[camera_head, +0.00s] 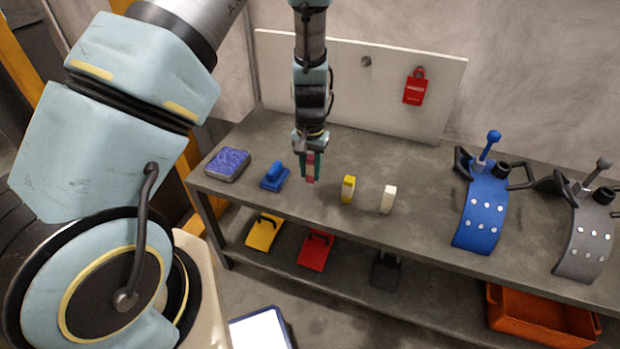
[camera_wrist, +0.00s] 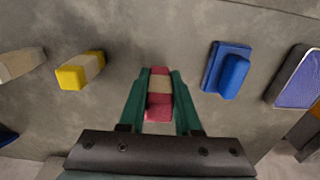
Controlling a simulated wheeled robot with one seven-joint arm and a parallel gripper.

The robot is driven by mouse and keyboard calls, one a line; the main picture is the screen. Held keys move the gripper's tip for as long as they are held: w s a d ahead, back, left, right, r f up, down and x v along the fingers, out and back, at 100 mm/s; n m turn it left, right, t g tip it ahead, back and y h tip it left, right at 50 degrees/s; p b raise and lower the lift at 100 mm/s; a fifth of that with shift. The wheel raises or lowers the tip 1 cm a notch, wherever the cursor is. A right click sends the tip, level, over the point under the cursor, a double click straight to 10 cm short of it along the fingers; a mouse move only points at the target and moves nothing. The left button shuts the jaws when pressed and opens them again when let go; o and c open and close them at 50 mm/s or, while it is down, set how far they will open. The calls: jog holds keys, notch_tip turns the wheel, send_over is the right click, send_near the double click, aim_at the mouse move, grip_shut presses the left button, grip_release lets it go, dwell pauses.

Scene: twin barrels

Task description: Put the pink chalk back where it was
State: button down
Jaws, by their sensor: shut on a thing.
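The pink chalk (camera_head: 310,168) is a small pink block with a pale band around its middle. In the wrist view the chalk (camera_wrist: 159,95) sits between the two green fingers of my gripper (camera_wrist: 158,100). In the head view my gripper (camera_head: 309,160) points down over the grey bench, shut on the chalk. The chalk is upright at the bench's front part, between the blue eraser-like block and the yellow chalk. I cannot tell whether its lower end touches the bench top.
A blue block (camera_head: 274,177) and a blue-topped pad (camera_head: 228,163) lie left of the chalk. A yellow chalk (camera_head: 348,189) and a white chalk (camera_head: 387,199) stand right. A blue curved panel (camera_head: 481,210) stands farther right. A board (camera_head: 330,75) stands behind the bench (camera_head: 400,155).

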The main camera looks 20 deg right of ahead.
aim_at(310, 179)
jog(key=shift+f, duration=1.6)
jog(key=shift+f, duration=0.2)
jog(key=c, duration=0.6)
grip_release()
jog(key=shift+r, duration=0.1)
notch_tip(310, 179, up, 12)
jog(key=shift+r, duration=0.15)
jog(key=w+a+r+n, duration=0.1)
jog(key=a+r+n, duration=0.1)
jog(key=a+r, duration=0.35)
jog(key=w+a+r+n, duration=0.1)
jog(key=a+r+n, duration=0.1)
jog(key=a, duration=0.7)
jog(key=s+a+r+n, duration=0.1)
jog(key=s+a+r, duration=0.1)
jog(key=a, duration=0.5)
jog(key=s+a+r+n+t, duration=0.1)
jog(key=s+a+r+n, duration=0.1)
jog(key=a, duration=0.6)
jog(key=shift+s+a+r+t, duration=0.25)
jog(key=shift+s+r+t, duration=0.05)
jog(key=shift+s+r, duration=0.5)
